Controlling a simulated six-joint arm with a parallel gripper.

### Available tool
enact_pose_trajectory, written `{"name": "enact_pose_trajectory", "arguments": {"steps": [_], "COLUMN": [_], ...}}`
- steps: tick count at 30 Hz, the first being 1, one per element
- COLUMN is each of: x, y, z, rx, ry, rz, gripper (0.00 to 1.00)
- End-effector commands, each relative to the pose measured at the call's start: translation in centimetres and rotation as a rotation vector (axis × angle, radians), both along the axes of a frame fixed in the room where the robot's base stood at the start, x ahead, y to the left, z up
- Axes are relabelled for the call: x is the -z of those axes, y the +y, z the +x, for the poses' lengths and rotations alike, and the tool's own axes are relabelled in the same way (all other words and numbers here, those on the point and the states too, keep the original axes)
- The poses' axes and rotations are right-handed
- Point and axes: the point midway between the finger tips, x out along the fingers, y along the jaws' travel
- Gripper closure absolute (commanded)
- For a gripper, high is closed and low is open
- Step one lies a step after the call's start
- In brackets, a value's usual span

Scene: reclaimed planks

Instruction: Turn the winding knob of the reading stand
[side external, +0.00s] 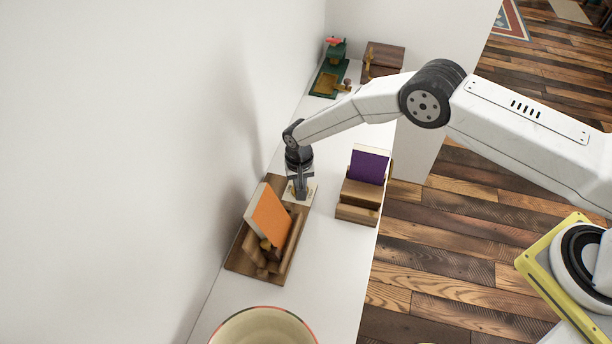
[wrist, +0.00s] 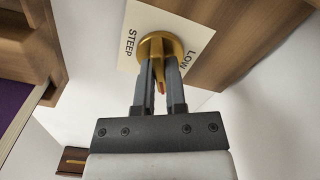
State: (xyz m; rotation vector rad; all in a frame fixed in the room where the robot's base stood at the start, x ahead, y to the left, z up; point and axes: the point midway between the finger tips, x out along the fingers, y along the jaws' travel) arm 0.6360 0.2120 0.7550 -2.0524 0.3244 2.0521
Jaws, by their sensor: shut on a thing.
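The reading stand (side external: 236,262) is a wooden base with an orange book (side external: 270,215) leaning on it, near the wall in the side external view. Its winding knob (wrist: 158,44) is brass, with a round disc and a raised grip, on a cream plate (wrist: 139,22) marked STEEP and LOW in the wrist view. My gripper (wrist: 160,72) is shut on the knob's grip, one finger on each side. In the side external view my gripper (side external: 300,195) points down at the plate at the stand's far end, and the knob is hidden there.
A wooden holder with a purple book (side external: 369,167) stands to the right, close to my gripper. A round bowl (side external: 262,312) is at the front. A green device (side external: 328,75) and a wooden box (side external: 384,58) stand at the far end. White counter (side external: 326,262) lies clear between stand and holder.

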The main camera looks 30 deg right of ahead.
Motion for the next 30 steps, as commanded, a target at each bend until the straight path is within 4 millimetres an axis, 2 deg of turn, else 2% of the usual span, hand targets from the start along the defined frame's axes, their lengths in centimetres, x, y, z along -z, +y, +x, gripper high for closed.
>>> {"name": "enact_pose_trajectory", "arguments": {"steps": [30], "x": [-0.07], "y": [0.01], "z": [0.00], "rx": [-0.939], "ry": [0.001], "rz": [0.000], "gripper": [1.00]}}
